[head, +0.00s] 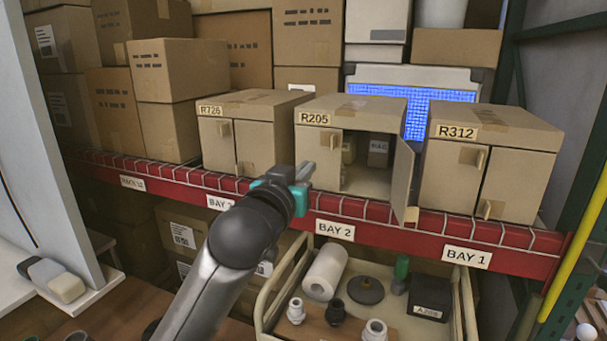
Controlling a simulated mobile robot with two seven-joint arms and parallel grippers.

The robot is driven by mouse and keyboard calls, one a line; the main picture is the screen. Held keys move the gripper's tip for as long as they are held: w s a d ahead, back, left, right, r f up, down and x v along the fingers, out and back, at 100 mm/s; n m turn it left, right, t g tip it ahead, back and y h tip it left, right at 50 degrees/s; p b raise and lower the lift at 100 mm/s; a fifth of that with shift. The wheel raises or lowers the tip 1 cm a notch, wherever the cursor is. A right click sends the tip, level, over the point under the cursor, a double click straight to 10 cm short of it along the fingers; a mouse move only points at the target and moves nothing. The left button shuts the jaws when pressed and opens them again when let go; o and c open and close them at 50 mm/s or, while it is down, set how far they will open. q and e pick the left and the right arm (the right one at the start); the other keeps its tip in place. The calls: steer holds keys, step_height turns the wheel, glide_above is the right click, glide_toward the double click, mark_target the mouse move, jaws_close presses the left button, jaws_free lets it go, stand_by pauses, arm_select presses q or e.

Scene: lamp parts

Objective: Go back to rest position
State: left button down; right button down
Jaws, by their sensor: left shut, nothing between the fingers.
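My left gripper (304,174) is in the middle of the head view, at the end of my grey and black arm, which rises from the bottom. It is shut and empty. It is in front of the shelf, near the lower left corner of the box R205 (322,151). I cannot tell whether it touches the box. R205 has its right door (402,181) swung open, and small items, one a dark labelled box (378,153), show inside. My right gripper is not in view.
Box R726 (217,147) and box R312 (511,185) stand shut on either side on the red shelf beam (375,235). Below, a cream bin (283,287) holds a white roll (325,272), several fittings and a black box (429,297). A yellow post (575,262) stands at the right.

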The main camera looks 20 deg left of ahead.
arm_select(q)
steer(key=s+d+f+g, duration=0.1)
steer(key=s+f+g, duration=0.4)
steer(key=f, duration=0.6)
steer(key=s+d+f+g, duration=0.1)
steer(key=s+f+g, duration=0.1)
steer(key=s+f, duration=0.75)
steer(key=s+f+m+g, duration=0.2)
steer(key=s+f+g, duration=0.5)
steer(key=s+f, duration=0.9)
steer(key=s+f+g+b, duration=0.1)
steer(key=s+f+b, duration=0.15)
steer(key=f, duration=0.85)
steer(key=s+f+b, duration=0.1)
steer(key=f+b, duration=0.3)
steer(key=f, duration=0.6)
steer(key=s+f+g+b, duration=0.1)
steer(key=f+b, duration=0.2)
steer(key=f, duration=0.8)
steer(key=s+a+f+b, duration=0.1)
steer(key=s+f+b, duration=0.3)
steer(key=s+f, duration=0.3)
steer(key=s+a+f+g+b, duration=0.1)
steer(key=s+f+b, duration=0.2)
steer(key=s+f, duration=0.4)
step_height(320, 180, down, 6)
steer(key=shift+s+b, duration=0.35)
steer(key=shift+s, duration=0.05)
